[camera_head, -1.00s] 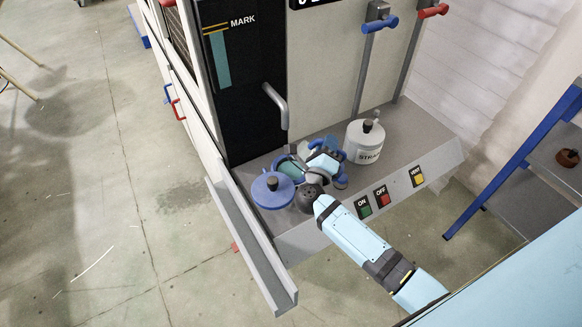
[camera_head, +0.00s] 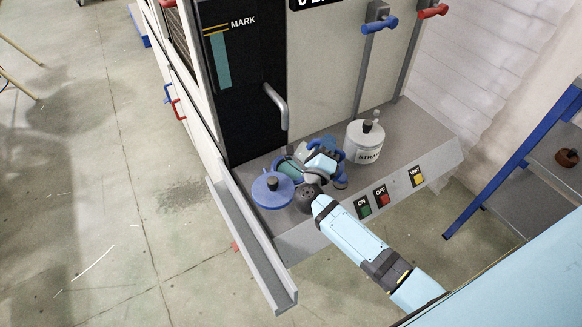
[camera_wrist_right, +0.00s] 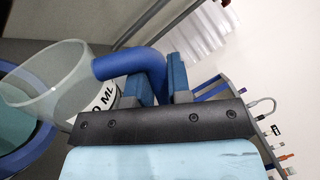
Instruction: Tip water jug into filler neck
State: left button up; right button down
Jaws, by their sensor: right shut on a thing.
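The water jug (camera_wrist_right: 75,85) is a clear, translucent vessel with dark "ML" lettering and a thick blue handle (camera_wrist_right: 135,62). In the wrist view it looks tilted, its wide mouth toward the left. My right gripper (camera_wrist_right: 160,82) is shut on the handle. In the head view, my right gripper (camera_head: 322,162) is above the machine's ledge and hides much of the jug. A blue ring with a teal inside (camera_wrist_right: 25,150), which looks like the filler neck, lies beside and below the jug's mouth; whether they touch is unclear. My left gripper is not in view.
A blue lid with a dark knob (camera_head: 272,191) is on the ledge (camera_head: 410,130) at the left. A white lidded pot marked "STRA" (camera_head: 364,142) stands right of the gripper. A black gauge panel marked "MARK" (camera_head: 240,90) rises behind. Buttons line the front face.

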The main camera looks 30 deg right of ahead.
jog(key=shift+w+a+r+n+t+p, duration=0.15)
jog(key=shift+w+a+r+n+p, duration=0.15)
jog(key=shift+n+p, duration=0.3)
jog(key=shift+w+a+r+n+t+p, duration=0.15)
jog(key=shift+a+r+n+p, duration=0.1)
jog(key=shift+r+n+p, duration=0.3)
dwell(2.7)
jog(key=shift+w+a+p, duration=0.1)
jog(key=shift+p, duration=0.2)
dwell(0.5)
jog(key=shift+w+a+n+y, duration=0.15)
jog(key=shift+n+y, duration=0.15)
jog(key=shift+n, duration=0.15)
dwell(0.4)
